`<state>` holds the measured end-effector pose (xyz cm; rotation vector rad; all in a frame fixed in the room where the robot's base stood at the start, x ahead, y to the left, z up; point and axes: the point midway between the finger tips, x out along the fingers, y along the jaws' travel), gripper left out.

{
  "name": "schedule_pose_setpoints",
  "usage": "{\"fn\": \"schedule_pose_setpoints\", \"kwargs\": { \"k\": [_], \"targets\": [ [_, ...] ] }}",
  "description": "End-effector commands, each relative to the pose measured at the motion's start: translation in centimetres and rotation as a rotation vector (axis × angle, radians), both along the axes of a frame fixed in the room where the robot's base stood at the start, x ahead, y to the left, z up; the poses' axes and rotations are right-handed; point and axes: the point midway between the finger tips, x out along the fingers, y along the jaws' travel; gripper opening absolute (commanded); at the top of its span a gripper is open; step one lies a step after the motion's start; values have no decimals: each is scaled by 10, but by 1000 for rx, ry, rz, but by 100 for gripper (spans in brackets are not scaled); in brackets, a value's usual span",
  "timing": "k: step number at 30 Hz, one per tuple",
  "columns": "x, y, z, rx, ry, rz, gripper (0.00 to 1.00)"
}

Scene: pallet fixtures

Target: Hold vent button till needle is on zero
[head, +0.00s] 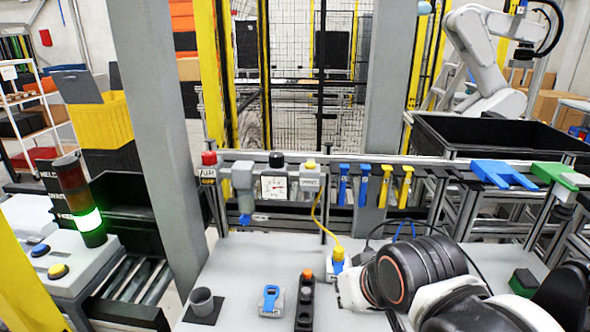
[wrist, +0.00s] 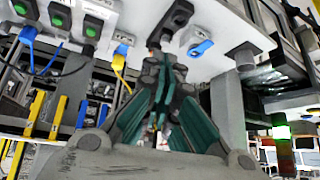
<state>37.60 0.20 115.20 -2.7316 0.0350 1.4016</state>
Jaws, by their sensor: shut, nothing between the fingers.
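The grey vent box with its yellow button (head: 311,164) stands on the rail behind the table in the head view, and nothing touches the button there. The square white gauge (head: 274,185) sits just left of it, under a black knob (head: 276,160). The gauge needle is too small to read. My gripper (wrist: 164,62) shows in the wrist view with its teal-padded fingers closed together and empty. The wrist picture is turned over, with the table at the top. In the head view my arm is at the lower right, apart from the button, and its fingers cannot be made out.
A red-topped air switch (head: 208,160) and a filter bowl (head: 244,190) stand left of the gauge. A yellow cable (head: 318,215) runs down to a plug (head: 338,258). A grey cup (head: 202,302), blue-latched box (head: 271,300) and black button strip (head: 305,300) stand on the table.

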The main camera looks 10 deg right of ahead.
Motion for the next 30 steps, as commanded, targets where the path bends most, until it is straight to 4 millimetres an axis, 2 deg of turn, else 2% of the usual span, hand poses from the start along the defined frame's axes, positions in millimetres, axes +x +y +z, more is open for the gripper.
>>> {"fn": "schedule_pose_setpoints", "kwargs": {
  "k": [1,3,12,21,30],
  "targets": [
    [8,1,17,26,-1,-27,0],
    [19,2,34,75,-1,-77,0],
    [77,8,101,321,4,-325,0],
    [138,13,154,568,25,-570,0],
    [198,13,194,812,61,-816,0]
  ]
}}
